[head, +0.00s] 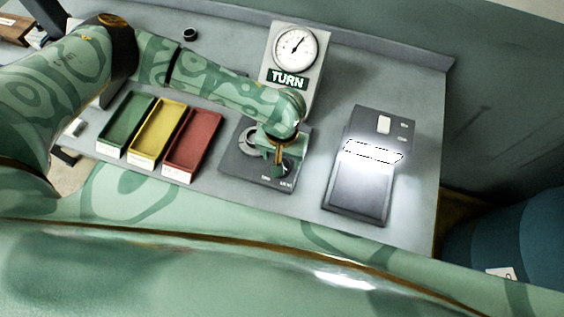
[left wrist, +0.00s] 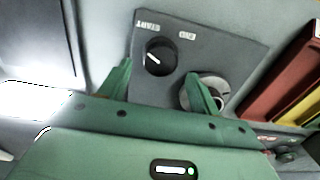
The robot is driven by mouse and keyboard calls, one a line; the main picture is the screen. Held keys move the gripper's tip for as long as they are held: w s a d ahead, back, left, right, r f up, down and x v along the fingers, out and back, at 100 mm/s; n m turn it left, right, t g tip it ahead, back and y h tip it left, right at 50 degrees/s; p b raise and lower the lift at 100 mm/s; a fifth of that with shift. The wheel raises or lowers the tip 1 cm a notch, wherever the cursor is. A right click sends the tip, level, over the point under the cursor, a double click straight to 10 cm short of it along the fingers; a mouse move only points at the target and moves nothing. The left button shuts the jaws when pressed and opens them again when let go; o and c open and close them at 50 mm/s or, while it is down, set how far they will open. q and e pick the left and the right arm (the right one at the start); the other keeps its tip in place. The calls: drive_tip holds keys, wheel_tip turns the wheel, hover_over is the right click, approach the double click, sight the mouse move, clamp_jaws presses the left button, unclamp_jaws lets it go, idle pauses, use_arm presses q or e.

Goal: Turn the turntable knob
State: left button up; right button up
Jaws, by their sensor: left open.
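The dark turntable panel (head: 236,165) lies on the bench; it also shows in the left wrist view (left wrist: 225,62). Its black round knob (left wrist: 160,57) has a white pointer line, with the labels START and END beside it. A round metallic turntable (left wrist: 207,88) sits beside the knob, partly behind a finger. My left gripper (head: 277,160) points down over the panel. In the left wrist view its open fingers (left wrist: 158,86) stand apart, with the knob showing between and beyond them. I cannot tell whether they touch it. My right gripper is not in view.
Green (head: 126,124), yellow (head: 158,133) and red (head: 193,145) trays stand left of the panel. Behind it stands a dial gauge (head: 296,47) with a TURN sign (head: 287,79). A dark device with a bright strip (head: 357,190) lies to the right.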

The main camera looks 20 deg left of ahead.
use_arm(q)
drive_tip(key=f, duration=0.2)
drive_tip(key=shift+s+f, duration=0.35)
drive_tip(key=shift+f+b, duration=0.3)
drive_tip(key=shift+b, duration=0.05)
drive_tip(key=shift+w+f, duration=0.15)
drive_tip(key=shift+f, duration=0.05)
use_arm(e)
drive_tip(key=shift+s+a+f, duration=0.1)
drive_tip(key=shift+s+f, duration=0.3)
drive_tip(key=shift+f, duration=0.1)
